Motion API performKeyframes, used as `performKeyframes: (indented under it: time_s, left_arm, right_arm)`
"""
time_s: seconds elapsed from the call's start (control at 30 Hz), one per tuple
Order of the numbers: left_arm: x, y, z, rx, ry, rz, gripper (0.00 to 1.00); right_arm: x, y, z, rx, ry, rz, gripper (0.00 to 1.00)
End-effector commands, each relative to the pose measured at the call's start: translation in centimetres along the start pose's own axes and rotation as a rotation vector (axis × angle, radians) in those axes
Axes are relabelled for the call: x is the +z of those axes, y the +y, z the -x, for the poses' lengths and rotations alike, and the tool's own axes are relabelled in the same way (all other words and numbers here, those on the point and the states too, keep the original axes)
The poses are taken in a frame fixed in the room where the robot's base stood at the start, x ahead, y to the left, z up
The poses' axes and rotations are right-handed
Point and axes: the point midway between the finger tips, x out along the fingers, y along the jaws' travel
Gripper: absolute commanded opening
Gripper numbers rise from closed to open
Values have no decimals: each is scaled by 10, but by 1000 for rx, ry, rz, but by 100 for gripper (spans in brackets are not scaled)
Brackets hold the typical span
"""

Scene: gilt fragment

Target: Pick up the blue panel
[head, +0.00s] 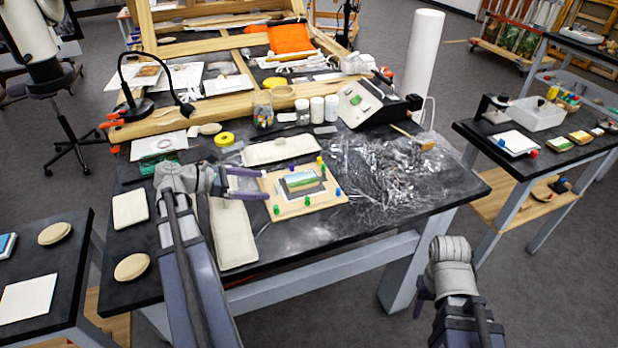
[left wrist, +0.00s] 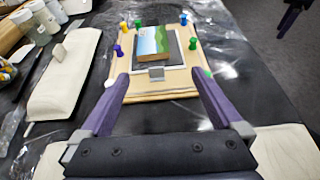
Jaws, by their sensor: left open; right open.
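A small painted panel (head: 303,183) with blue sky and green land lies on a dark sheet on a wooden board (head: 283,209) with coloured pegs.
Cream trays (head: 281,150) lie behind and left of the board; one lies under my left arm. White jars (head: 317,110), a glass jar and a grey sloped box stand behind. Crumpled clear film covers the table to the right. A bluish item (head: 6,246) lies on the left side table.

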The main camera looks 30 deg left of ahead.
Motion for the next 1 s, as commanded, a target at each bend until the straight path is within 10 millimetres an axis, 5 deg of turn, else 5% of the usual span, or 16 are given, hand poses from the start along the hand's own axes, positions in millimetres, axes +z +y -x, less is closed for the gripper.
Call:
performKeyframes:
  time_s: [0.27,0.77,1.0]
  left_arm:
    - [-3,3,5,14,-16,23,100]
    - [-2,4,-26,12,-14,21,100]
    - [1,6,-58,10,-14,19,100]
  right_arm:
    - [0,0,-4,0,0,0,50]
    - [-1,-1,-14,0,0,0,50]
    - [-1,-2,-25,0,0,0,50]
